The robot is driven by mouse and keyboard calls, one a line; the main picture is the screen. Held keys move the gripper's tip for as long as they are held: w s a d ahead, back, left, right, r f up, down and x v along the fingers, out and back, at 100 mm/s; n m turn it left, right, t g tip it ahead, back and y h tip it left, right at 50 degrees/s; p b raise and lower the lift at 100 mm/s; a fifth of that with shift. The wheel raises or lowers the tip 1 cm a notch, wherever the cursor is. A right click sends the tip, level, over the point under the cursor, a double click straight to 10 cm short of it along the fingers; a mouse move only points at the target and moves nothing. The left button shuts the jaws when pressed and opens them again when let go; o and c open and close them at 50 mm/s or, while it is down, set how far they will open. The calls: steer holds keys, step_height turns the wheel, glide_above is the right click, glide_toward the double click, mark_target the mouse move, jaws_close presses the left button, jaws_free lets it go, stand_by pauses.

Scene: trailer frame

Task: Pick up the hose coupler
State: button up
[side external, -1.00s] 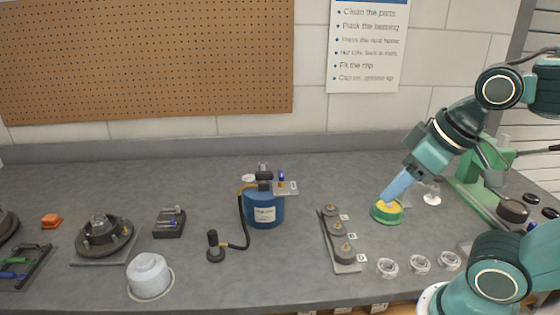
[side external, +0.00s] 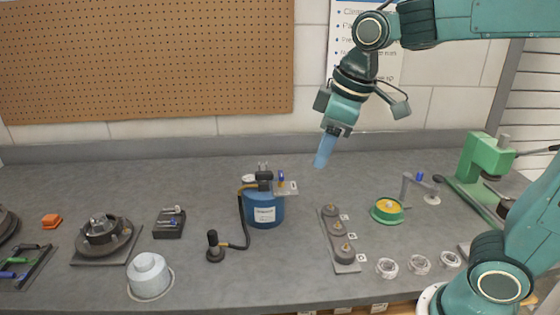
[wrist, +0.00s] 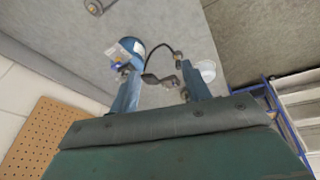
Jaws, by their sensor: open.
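The hose coupler (side external: 214,247) is a black upright piece on a round foot, standing on the bench at the end of a dark hose. The hose runs to the blue canister (side external: 264,212) at its right. In the wrist view the coupler (wrist: 178,61) appears small, near the right fingertip and far below it. My gripper (side external: 322,162), with blue fingers, hangs in the air behind and right of the canister, well apart from the coupler. In the wrist view my gripper (wrist: 161,72) has its fingers spread with nothing held between them.
A white dome (side external: 149,277) stands left of the coupler. A tray of round grey parts (side external: 340,254) and a green-yellow disc (side external: 386,211) lie right of the canister.

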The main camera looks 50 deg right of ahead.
steer(key=w+a+f+n+g, duration=0.1)
steer(key=w+a+f+n, duration=0.15)
steer(key=w, duration=0.35)
steer(key=w+a+f+n+g, duration=0.1)
steer(key=w+a+f+n, duration=0.15)
steer(key=w, duration=0.45)
steer(key=n+g, duration=0.2)
steer(key=n, duration=0.2)
glide_above(212, 232)
step_height(212, 232, down, 10)
steer(key=shift+s, duration=0.1)
steer(key=shift+f, duration=4.2)
steer(key=shift+f, duration=0.1)
steer(key=shift+f, duration=2.5)
